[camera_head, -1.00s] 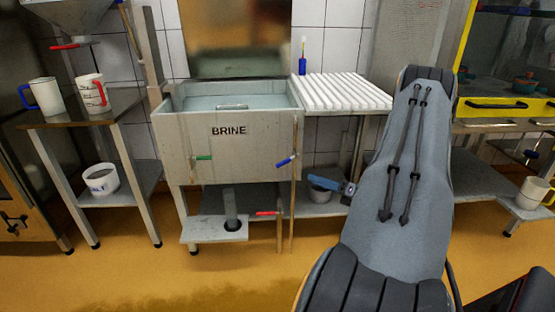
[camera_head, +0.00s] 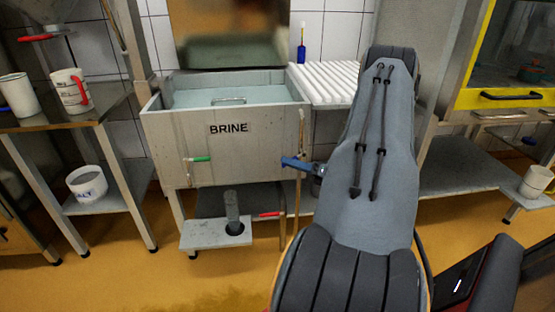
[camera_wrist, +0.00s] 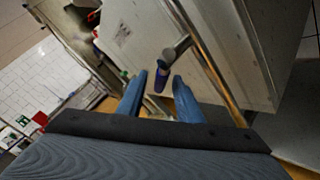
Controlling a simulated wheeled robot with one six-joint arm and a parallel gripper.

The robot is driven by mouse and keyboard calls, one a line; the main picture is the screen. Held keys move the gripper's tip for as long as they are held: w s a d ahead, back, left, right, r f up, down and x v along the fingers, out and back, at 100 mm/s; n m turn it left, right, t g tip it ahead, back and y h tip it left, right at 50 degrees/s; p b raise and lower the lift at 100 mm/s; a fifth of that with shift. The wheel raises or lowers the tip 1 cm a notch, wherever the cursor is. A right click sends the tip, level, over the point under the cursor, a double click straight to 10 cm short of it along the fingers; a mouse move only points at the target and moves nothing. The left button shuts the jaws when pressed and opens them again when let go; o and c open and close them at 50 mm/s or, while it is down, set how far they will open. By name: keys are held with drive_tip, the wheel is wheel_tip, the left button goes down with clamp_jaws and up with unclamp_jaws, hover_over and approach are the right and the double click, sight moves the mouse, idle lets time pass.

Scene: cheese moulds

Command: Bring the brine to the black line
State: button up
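The brine vat (camera_head: 228,150) is a grey box marked BRINE, with pale liquid (camera_head: 195,98) and a metal handle-like part at its surface. I cannot make out a black line. A green-handled tap (camera_head: 200,159) is on its front left. A blue valve handle (camera_wrist: 161,82) shows in the wrist view, near a vertical pipe (camera_head: 299,190) at the vat's right. My gripper (camera_head: 289,162) is at that pipe. In the wrist view its two blue fingers are apart, with the blue handle between their tips; I cannot tell whether they touch it. In the head view my gripper hides the handle.
A red handle (camera_head: 268,214) is low under the vat. A ribbed white draining board (camera_head: 325,84) stands right of the vat. A side table (camera_head: 75,118) at left holds two mugs, with a salt bucket (camera_head: 88,184) below. The orange floor in front is open.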

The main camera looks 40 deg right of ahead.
drive_tip(key=shift+x, duration=2.55)
drive_tip(key=shift+d, duration=0.1)
clamp_jaws()
